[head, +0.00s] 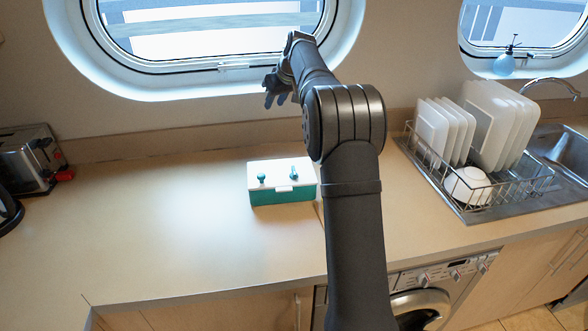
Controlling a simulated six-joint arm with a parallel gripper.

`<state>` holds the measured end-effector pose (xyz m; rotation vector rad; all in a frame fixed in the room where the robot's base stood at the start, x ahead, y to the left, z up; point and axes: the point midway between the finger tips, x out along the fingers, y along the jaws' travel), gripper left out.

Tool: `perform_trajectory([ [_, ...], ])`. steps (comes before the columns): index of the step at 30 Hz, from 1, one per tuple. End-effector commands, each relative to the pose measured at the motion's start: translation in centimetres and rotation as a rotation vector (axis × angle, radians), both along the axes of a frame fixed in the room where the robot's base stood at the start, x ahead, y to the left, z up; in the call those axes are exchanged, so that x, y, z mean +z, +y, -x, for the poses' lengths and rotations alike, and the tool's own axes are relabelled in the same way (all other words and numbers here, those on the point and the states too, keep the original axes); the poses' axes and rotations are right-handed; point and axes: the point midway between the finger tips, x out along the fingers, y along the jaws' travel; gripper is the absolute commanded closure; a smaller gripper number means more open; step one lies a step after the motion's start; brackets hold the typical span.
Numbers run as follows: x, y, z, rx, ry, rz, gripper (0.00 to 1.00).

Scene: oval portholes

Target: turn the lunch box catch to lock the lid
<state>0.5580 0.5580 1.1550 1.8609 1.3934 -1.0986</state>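The lunch box (282,196) stands on the counter in the middle of the head view, with a teal body and a white lid (277,172). A teal knob (261,178) is on the left of the lid. A teal catch-like piece (294,174) is further right on the lid. A small white tab (284,189) shows at the front edge. The lid looks closed; whether it is locked I cannot tell. My gripper (271,98) is above and behind the box, in front of the wall below the window, apart from the box. Its fingers look spread, with nothing between them.
A toaster (27,160) stands at the far left. A dish rack (475,180) with plates and a bowl is at the right, beside the sink (560,150). The counter (170,230) left of the box is clear. The wall and oval window (210,45) are behind.

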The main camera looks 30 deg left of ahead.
Motion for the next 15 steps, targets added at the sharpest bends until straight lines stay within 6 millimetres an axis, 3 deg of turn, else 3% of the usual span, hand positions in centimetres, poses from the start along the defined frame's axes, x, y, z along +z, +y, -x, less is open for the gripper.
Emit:
perform_trajectory([
  [9, 3.2, -10.6, 8.1, -0.367, 0.224, 0.371, 0.68],
  [12, 3.8, -12.7, 9.5, -0.455, 0.248, 0.442, 0.68],
  [15, 3.8, -13.6, 10.1, -0.494, 0.257, 0.474, 0.68],
])
